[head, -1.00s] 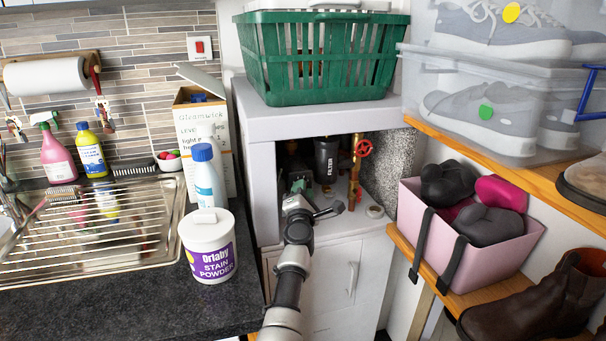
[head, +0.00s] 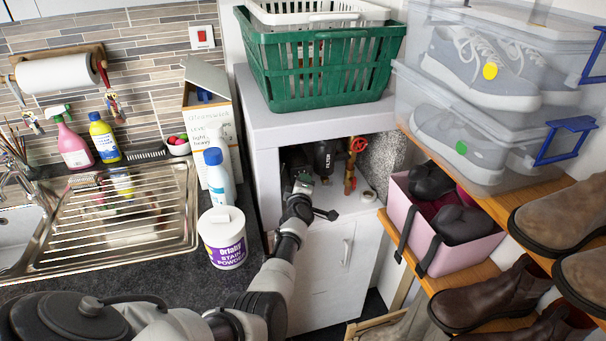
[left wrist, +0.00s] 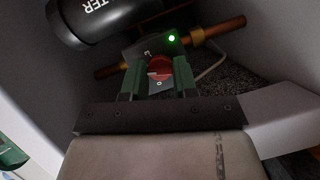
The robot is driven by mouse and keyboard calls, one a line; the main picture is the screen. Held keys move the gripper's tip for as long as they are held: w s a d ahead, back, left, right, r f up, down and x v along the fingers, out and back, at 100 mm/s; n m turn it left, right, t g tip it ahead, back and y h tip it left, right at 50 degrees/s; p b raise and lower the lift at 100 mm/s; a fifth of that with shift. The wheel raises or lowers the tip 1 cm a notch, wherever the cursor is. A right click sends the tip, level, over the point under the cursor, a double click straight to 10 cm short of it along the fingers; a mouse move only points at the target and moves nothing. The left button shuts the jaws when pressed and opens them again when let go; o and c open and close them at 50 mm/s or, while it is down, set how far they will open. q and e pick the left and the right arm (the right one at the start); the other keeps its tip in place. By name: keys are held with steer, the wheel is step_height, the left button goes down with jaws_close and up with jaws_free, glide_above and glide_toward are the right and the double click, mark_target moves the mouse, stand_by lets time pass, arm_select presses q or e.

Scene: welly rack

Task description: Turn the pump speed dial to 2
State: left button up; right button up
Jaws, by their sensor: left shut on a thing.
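In the left wrist view a small red dial (left wrist: 159,68) sits on the grey pump body (left wrist: 146,45), which has a lit green light. My left gripper (left wrist: 160,82) has its two green fingers on either side of the dial and is shut on it. Small pale marks show around the dial, too small to read surely. In the head view my left gripper (head: 301,184) reaches into the open cabinet compartment (head: 277,130). The dial is hidden there behind the gripper. My right gripper is not in view.
A black filter (head: 324,160) and a brass pipe with a red valve wheel (head: 357,145) stand right of my gripper. A green basket (head: 322,66) sits on top. The stain powder tub (head: 222,240) stands near my arm; the pink box (head: 470,249) is at right.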

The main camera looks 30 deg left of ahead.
arm_select(q)
steer(key=shift+m+g+p, duration=0.3)
steer(key=shift+m+p, duration=0.3)
steer(key=shift+p, duration=0.15)
steer(key=o, duration=0.9)
steer(key=p+v, duration=0.5)
steer(key=v, duration=0.5)
steer(key=shift+s+d, duration=0.2)
steer(key=shift+s, duration=0.05)
